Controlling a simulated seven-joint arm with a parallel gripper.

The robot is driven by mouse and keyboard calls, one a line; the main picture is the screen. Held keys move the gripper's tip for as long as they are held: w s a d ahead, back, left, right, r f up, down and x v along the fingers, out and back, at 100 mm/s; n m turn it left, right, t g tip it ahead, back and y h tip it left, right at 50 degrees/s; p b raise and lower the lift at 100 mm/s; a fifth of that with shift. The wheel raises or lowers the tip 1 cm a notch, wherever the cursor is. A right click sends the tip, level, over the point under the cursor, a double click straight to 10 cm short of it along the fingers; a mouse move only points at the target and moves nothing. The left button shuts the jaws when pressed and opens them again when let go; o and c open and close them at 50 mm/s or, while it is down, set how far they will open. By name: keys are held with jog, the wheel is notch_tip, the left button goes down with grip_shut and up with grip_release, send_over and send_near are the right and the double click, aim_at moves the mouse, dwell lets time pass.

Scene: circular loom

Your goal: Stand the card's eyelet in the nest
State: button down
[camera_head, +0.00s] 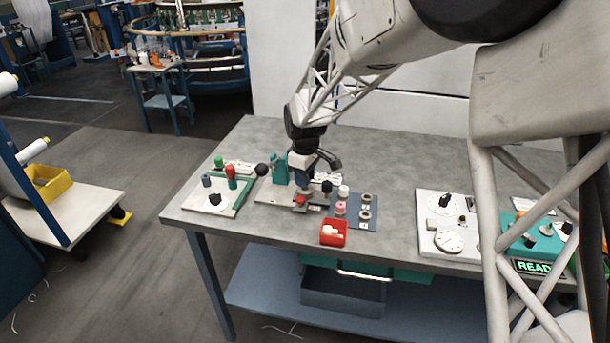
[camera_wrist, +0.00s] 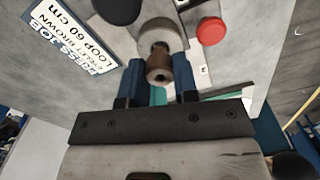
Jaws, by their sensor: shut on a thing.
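The brown eyelet (camera_wrist: 158,68), a small flanged piece with a hole in its end, sits between my gripper's two blue fingers (camera_wrist: 160,80) in the wrist view. My gripper is shut on it. Just beyond it is a pale round seat (camera_wrist: 160,34), which looks like the nest; I cannot tell whether the eyelet touches it. The job card (camera_wrist: 72,36), reading "LOOP 60 cm" and "BROWN", lies at upper left. In the head view my gripper (camera_head: 302,184) is low over the press area, and it hides the eyelet and nest there.
A red button (camera_wrist: 211,32) is close beside the seat. A teal press (camera_head: 279,168) with a black ball knob (camera_head: 262,170) stands left of my gripper. A blue board (camera_head: 369,222) with small parts and a red bin (camera_head: 333,240) are to the right. Bare tabletop lies behind.

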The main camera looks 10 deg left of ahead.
jog(key=shift+f, duration=0.6)
jog(key=c, duration=0.8)
grip_release()
jog(key=shift+r, duration=0.1)
jog(key=shift+r, duration=3.85)
